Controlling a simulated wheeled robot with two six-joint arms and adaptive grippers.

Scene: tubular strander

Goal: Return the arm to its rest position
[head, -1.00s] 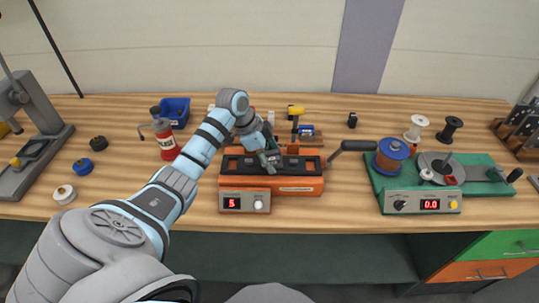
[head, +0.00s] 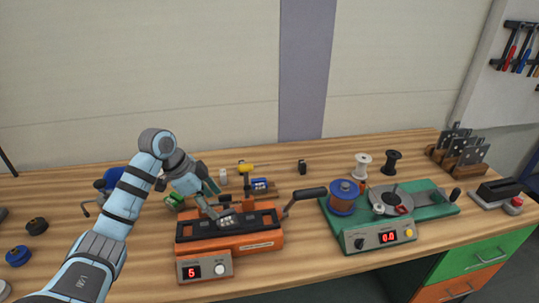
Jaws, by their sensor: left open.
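My left arm comes in from the lower left. Its gripper (head: 221,212) is open above the left part of the orange machine, with its fingers pointing down. The orange machine (head: 255,242) has a dark top, a black lever at its right and a front display that reads 5. I cannot tell whether the fingertips touch the machine's top. My right gripper is not in view.
The green machine (head: 437,211) with a blue-orange spool (head: 344,197) stands to the right. A white spool (head: 361,166) and a black spool (head: 391,161) stand behind it. The front middle of the bench is narrow.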

